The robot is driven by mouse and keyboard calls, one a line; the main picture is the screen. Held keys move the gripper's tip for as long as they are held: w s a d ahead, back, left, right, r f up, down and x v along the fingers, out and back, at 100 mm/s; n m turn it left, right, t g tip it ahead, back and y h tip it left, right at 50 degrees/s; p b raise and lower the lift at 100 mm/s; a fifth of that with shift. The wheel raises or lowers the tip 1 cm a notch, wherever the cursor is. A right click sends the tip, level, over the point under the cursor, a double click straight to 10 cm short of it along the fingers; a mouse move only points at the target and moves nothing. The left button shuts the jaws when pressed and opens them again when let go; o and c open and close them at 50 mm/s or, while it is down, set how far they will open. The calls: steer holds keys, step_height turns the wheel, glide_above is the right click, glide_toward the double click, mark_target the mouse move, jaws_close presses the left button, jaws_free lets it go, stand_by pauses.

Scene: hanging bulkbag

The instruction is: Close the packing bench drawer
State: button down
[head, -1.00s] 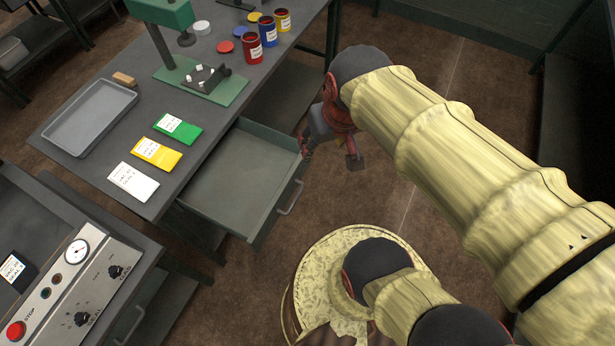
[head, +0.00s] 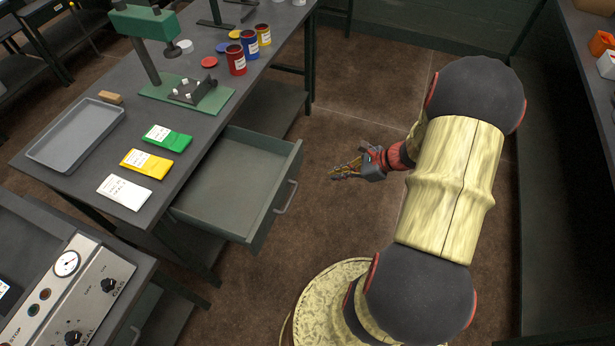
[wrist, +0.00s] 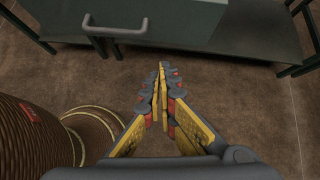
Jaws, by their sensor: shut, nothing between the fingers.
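The packing bench drawer (head: 236,190) is pulled out from under the bench top and looks empty inside. Its front panel carries a metal bar handle (head: 286,197). In the wrist view the drawer front (wrist: 185,22) spans the top, with the handle (wrist: 113,27) at upper left. My gripper (head: 336,173) is to the right of the drawer front in the head view, apart from it. In the wrist view my gripper (wrist: 160,68) has its fingertips together with nothing between them, pointing toward the drawer front.
The packing bench (head: 215,100) carries a grey tray (head: 75,135), green, yellow and white packets, cans and a green press. A control panel (head: 70,290) stands at lower left. Bare floor lies right of the drawer; a shelf edge (head: 590,80) is at far right.

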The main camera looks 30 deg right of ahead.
steer(key=shift+m+t, duration=0.3)
steer(key=shift+m, duration=0.6)
steer(key=shift+w+a+f+b, duration=0.85)
steer(key=shift+w+a+f, duration=0.1)
steer(key=shift+w, duration=0.8)
steer(key=shift+w+a+f+b, duration=0.8)
steer(key=shift+w+a+f, duration=0.15)
steer(key=shift+w, duration=0.85)
steer(key=shift+w+a+f+b, duration=0.9)
steer(key=shift+w+f, duration=0.1)
steer(key=shift+w, duration=0.75)
glide_above(233, 155)
steer(key=shift+s+d, duration=0.1)
steer(key=shift+s, duration=0.3)
steer(key=shift+w+a+r, duration=0.1)
steer(key=shift+w+a, duration=0.1)
steer(key=shift+w, duration=0.2)
